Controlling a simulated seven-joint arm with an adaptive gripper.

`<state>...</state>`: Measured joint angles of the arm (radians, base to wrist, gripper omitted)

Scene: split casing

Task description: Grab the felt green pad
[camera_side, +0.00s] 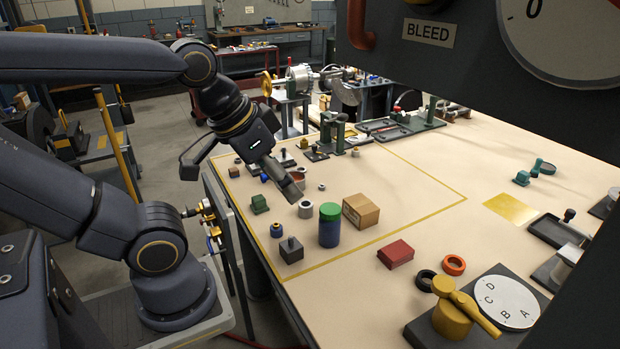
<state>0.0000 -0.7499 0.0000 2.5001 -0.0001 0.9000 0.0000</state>
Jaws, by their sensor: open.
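A small dark green block (259,204) with a raised top sits on the table inside the yellow outline, near its left edge. It is the likeliest felt green pad, but its material is too small to tell. My gripper (243,187) is open, with its fingers spread wide. It hangs above the left part of the outlined area, and the green block shows just below it in the picture. The gripper appears empty and apart from the block. The gripper and its fingers cover some small parts behind.
A blue jar with a green lid (330,226), a cardboard box (361,211), a grey block with a knob (291,250) and a metal ring (305,209) stand nearby. A red box (395,254) lies outside the outline. The outline's right half is mostly clear.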

